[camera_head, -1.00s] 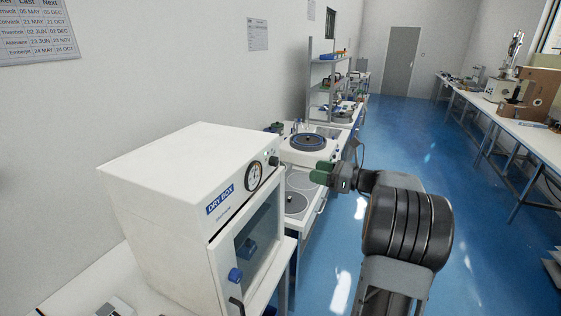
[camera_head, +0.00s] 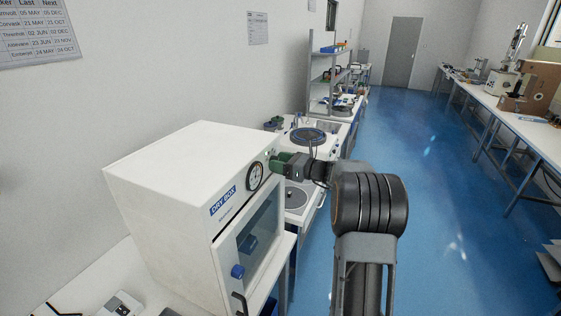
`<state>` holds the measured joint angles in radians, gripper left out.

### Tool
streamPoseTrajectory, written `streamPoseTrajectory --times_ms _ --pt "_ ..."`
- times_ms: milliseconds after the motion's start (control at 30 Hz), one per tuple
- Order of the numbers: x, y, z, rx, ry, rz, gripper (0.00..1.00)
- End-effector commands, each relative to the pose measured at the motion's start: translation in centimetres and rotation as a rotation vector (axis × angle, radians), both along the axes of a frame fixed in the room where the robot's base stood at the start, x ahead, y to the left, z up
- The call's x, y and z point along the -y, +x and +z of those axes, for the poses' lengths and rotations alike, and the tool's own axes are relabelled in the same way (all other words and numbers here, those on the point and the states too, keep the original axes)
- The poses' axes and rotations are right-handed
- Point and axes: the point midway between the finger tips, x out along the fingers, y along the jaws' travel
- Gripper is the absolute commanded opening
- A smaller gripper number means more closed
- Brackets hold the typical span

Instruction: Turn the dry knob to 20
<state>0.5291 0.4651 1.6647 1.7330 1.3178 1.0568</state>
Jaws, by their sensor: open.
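The dry box (camera_head: 183,188) is a white cabinet at the left, with a blue "DRY BOX" label. A round black-rimmed dial (camera_head: 255,176) with a white face sits on its front, above the glass door. My gripper (camera_head: 273,165), with green fingers, is at the upper right corner of this front, just right of the dial. It is open. The small dark knob beside the dial is hidden behind the fingers. I cannot tell whether the fingers touch it or stand around it.
A bench with polishing machines (camera_head: 307,137) runs behind my gripper. A long white table (camera_head: 524,126) stands at the right, with clear blue floor between.

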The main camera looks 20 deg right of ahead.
Motion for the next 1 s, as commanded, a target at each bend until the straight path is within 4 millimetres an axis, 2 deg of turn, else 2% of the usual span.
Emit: streamPoseTrajectory --times_ms 233,767,1000 --pt "-0.04 0.04 -0.01 0.0 0.0 0.0 0.59" --pt "-0.01 0.01 0.01 0.0 0.0 0.0 0.1" --pt "-0.01 0.01 -0.19 0.02 -0.021 0.0 0.1"
